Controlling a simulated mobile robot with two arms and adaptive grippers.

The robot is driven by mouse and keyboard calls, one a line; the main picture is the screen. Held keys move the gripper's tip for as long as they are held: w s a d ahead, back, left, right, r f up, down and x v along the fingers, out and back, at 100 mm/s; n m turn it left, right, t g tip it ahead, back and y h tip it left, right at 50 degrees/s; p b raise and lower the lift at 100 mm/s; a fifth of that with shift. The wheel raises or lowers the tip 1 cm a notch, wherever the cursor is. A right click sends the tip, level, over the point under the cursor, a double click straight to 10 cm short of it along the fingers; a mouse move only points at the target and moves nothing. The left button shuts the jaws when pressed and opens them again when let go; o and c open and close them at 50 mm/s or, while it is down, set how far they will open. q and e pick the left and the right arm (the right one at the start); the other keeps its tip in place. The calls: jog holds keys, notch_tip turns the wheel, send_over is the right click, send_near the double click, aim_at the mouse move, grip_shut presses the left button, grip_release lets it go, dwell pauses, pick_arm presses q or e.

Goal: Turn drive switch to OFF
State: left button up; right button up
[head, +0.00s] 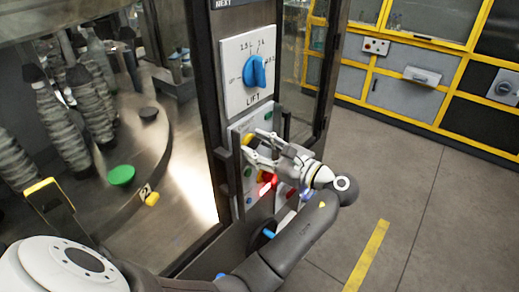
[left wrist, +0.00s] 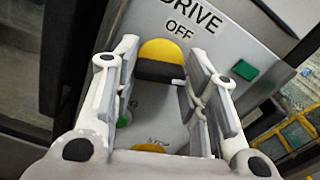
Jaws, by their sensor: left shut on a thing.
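The drive switch (left wrist: 160,52) shows in the left wrist view as a knob with a yellow and a black part, just below the words DRIVE and OFF. A bit of its yellow shows at the fingertips in the head view (head: 248,139). My left gripper (head: 258,146) reaches the lower panel from the right. In the left wrist view its fingers (left wrist: 163,75) stand on either side of the knob, shut on it. The exact angle of the switch is hard to read. My right gripper is not in view.
A red lit button (head: 267,183) sits below my gripper. A green button (left wrist: 245,70) is right of the switch. Behind glass at left are grey ribbed parts (head: 60,120). Open floor lies at right.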

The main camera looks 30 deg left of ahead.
pick_arm(q)
jog(key=shift+r+n+b, duration=0.1)
jog(key=shift+n+b, duration=6.4)
jog(key=shift+n, duration=0.8)
jog(key=shift+r, duration=0.1)
jog(key=o, duration=0.6)
jog(key=shift+o, duration=0.7)
jog(key=shift+a, duration=0.25)
